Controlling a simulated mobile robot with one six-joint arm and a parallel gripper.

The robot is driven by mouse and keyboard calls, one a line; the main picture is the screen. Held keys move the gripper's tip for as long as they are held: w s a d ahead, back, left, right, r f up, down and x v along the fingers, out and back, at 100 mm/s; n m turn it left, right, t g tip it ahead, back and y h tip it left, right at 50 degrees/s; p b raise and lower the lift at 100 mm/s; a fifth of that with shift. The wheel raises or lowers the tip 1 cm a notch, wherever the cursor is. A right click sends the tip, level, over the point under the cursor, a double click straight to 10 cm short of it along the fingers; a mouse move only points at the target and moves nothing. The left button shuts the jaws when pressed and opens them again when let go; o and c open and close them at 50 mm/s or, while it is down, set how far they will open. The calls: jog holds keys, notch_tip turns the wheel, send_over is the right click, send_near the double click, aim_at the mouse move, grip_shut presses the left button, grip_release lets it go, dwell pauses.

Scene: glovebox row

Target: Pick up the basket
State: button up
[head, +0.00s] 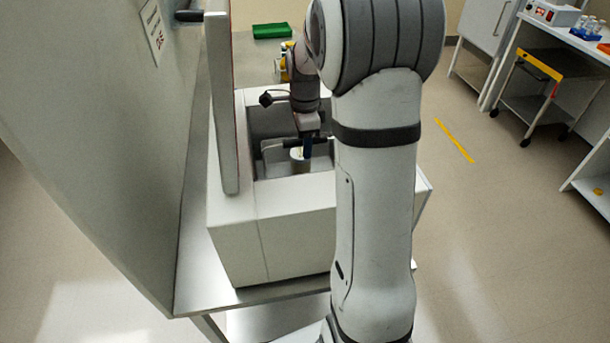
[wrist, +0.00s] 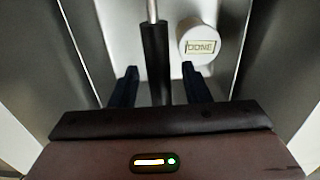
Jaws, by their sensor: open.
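The basket's handle, a black sleeve on a thin metal rod, shows in the wrist view (wrist: 156,55) and lies between my two dark fingers. My gripper (wrist: 160,75) is open, one finger on each side of the sleeve, with gaps visible. In the head view my gripper (head: 306,146) reaches down into an open-topped white box (head: 290,213), at a thin grey handle loop with a dark grip (head: 272,143). The basket's body is mostly hidden by the box walls and my arm.
A tall grey cabinet (head: 120,140) and an upright panel (head: 222,100) stand close on the left. A green tray (head: 271,31) lies behind. Open floor and a cart (head: 535,100) are at right.

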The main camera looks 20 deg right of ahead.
jog(key=shift+c, duration=0.5)
grip_shut()
